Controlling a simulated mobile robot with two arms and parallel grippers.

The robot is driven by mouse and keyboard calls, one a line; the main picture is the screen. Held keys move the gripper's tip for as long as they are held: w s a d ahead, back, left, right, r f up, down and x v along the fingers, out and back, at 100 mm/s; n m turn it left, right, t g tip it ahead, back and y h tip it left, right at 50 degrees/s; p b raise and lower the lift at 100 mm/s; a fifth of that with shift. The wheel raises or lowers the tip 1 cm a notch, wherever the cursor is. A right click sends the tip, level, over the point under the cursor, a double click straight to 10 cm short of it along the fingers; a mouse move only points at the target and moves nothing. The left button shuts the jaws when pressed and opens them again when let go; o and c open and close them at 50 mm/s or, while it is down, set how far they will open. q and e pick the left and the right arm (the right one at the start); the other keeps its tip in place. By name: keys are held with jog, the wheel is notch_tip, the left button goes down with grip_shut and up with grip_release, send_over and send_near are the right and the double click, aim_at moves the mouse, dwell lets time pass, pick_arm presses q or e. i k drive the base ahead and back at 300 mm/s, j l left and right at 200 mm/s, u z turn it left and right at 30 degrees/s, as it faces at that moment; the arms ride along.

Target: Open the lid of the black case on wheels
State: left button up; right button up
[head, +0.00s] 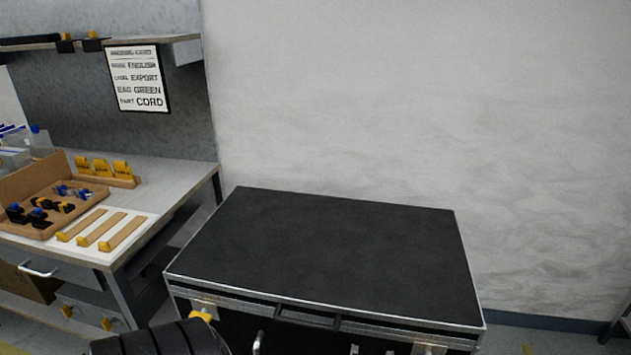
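The black case (330,245) stands in the middle, against the pale wall. Its flat black lid is down and has silver metal edging. A dark handle (308,317) sits on the front face, with metal latch plates to its left (205,303) and right (430,348). The lower front and the wheels are out of frame. A black ribbed part, probably of my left arm, covers the area below the front left corner, with a small yellow piece beside it. I cannot make out the fingers of either gripper.
A workbench (180,172) stands at the left, close to the case. It holds a cardboard tray (35,185) of small parts, yellow-tipped strips (100,230) and yellow holders (105,168). A printed sign (138,78) hangs above. The lid top is clear.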

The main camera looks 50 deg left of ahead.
aim_at(401, 269)
jog(key=k+j+u, duration=0.1)
jog(key=u, duration=1.3)
